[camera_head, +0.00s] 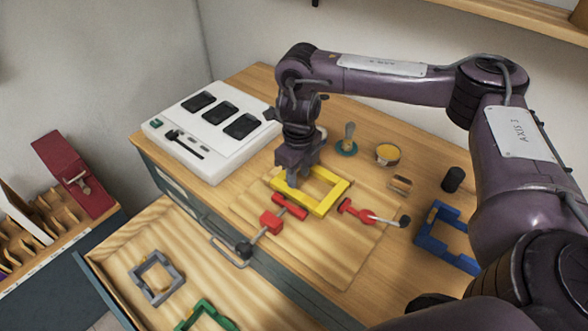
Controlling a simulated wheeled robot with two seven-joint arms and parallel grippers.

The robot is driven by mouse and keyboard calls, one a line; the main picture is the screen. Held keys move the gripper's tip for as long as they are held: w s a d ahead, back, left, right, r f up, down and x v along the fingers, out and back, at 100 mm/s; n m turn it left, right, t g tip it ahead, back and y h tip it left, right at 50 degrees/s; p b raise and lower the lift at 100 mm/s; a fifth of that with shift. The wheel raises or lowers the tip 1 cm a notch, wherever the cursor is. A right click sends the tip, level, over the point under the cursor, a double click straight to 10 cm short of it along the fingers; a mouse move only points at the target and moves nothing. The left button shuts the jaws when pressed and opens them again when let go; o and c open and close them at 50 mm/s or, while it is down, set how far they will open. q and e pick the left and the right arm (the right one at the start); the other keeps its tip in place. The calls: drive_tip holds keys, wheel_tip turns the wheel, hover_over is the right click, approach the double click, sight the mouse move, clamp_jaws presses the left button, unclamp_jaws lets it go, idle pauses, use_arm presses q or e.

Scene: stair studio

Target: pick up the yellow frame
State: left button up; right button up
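The yellow frame (325,206) lies flat on a wooden board on top of the cabinet. It is a square, open-centred frame. My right gripper (292,183) points down at the frame's far left corner, over its left side. Its fingertips are at or just above the frame; I cannot tell whether they touch or grip it. The gripper hides that corner. My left gripper is not in view.
A red clamp (272,221) lies at the frame's left and another red tool (367,215) at its right. A blue frame (441,238) is farther right. A white device (213,131) stands at left. An open drawer holds a grey frame (143,286) and green frame (206,310).

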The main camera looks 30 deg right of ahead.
sight(298, 194)
drive_tip(key=shift+s+f, duration=0.15)
drive_tip(key=shift+f, duration=0.4)
drive_tip(key=shift+s+f, duration=0.15)
drive_tip(key=shift+f, duration=0.7)
drive_tip(key=f, duration=0.3)
drive_tip(key=f+p, duration=0.1)
drive_tip(key=shift+w+f, duration=0.25)
drive_tip(key=shift+c, duration=1)
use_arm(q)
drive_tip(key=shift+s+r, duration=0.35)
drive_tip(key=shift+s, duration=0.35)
use_arm(e)
clamp_jaws()
drive_tip(key=shift+r, duration=0.15)
